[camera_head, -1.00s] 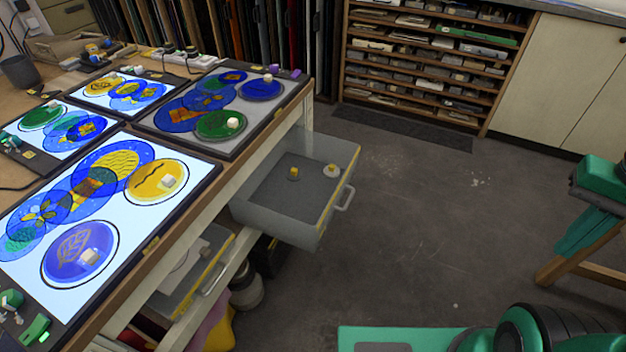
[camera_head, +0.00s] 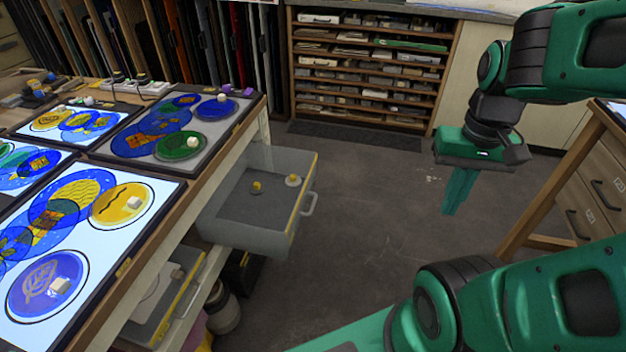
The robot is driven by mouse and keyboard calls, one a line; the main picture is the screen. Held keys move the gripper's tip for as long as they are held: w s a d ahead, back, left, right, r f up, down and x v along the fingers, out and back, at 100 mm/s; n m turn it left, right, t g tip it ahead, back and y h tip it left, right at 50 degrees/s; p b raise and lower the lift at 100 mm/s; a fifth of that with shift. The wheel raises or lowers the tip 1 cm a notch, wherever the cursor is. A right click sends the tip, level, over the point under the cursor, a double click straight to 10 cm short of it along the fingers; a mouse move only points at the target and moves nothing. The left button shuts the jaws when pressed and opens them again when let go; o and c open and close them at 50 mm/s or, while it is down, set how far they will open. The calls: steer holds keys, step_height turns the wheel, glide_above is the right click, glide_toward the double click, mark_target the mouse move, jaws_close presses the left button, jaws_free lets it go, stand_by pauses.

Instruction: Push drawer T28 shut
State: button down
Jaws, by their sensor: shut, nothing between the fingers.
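An open grey drawer (camera_head: 245,232) juts out from under the worktable, with a yellow-edged front and a metal handle (camera_head: 309,204). A nearer drawer (camera_head: 166,308), also with a yellow strip, is partly out below the table. I cannot read a T28 label on either drawer. My gripper (camera_head: 450,210) is shut and empty, pointing down over the floor, to the right of the larger drawer and clear of its handle.
Lit panels with coloured glass discs (camera_head: 61,285) cover the worktable. A shelf rack (camera_head: 365,70) stands at the back. A wooden drawer cabinet (camera_head: 590,175) stands at the right. The grey floor between table and cabinet is open. A pot (camera_head: 222,309) sits below the table.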

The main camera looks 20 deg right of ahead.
steer(key=w+f+t, duration=0.1)
steer(key=w+f, duration=0.2)
steer(key=w, duration=0.3)
steer(key=w+f+n+t, duration=0.1)
steer(key=w+f, duration=0.1)
steer(key=w, duration=0.3)
steer(key=w+f+t, duration=0.1)
steer(key=w+f, duration=0.2)
steer(key=w, duration=0.3)
steer(key=t+y, duration=0.2)
steer(key=t, duration=0.2)
glide_toward(308, 183)
step_height(308, 183, down, 3)
steer(key=shift+w+a+m, duration=0.3)
steer(key=shift+w+a, duration=0.25)
steer(key=shift+w, duration=0.35)
